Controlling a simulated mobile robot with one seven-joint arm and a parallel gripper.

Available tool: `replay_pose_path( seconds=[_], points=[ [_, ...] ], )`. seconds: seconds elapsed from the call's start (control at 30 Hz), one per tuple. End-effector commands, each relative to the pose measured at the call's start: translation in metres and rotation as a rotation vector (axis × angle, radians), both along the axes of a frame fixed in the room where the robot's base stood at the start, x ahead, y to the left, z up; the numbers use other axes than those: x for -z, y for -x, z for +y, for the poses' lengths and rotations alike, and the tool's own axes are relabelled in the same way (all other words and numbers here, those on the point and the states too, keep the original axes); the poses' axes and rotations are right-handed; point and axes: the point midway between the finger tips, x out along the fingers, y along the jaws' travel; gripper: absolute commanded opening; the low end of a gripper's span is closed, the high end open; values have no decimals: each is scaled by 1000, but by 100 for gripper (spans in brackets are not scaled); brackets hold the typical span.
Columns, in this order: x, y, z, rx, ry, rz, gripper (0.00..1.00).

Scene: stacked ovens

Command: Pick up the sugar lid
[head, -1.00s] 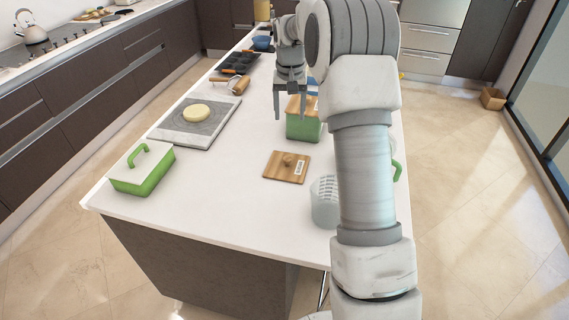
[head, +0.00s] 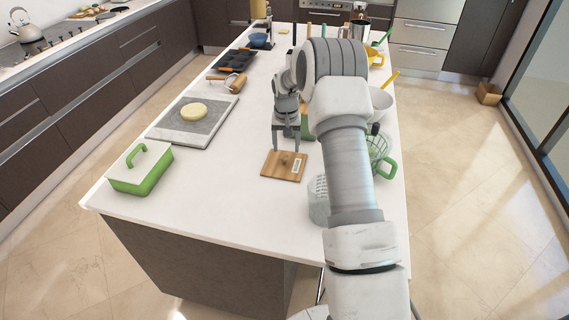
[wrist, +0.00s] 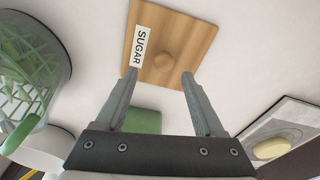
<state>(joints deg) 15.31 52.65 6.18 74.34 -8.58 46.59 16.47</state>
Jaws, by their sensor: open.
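The sugar lid (head: 277,167) is a flat square wooden lid with a round knob and a white label. It lies flat on the white counter in the head view. In the wrist view the lid (wrist: 185,40) shows its "SUGAR" label, and its knob lies ahead of my fingertips, between their lines. My gripper (head: 287,150) is open and empty, at the far side of the lid in the head view. In the wrist view my gripper (wrist: 160,73) has its fingers spread apart. A green box (head: 307,126) stands behind my gripper, partly hidden by my arm.
A clear container (head: 318,203) stands right of the lid, and a green-handled strainer (head: 381,155) is beyond my arm. A green and white box (head: 140,168) and a board with dough (head: 180,132) are at left. The counter left of the lid is clear.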

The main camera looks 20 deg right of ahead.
Motion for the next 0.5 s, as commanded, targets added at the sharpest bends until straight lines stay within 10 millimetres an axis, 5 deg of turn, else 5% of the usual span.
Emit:
replay_pose_path(
  seconds=[0.23, 0.5],
  points=[
    [35, -2, 5, -1, -2, 2, 70],
    [43, -3, 5, -1, 0, 1, 70]
  ],
)
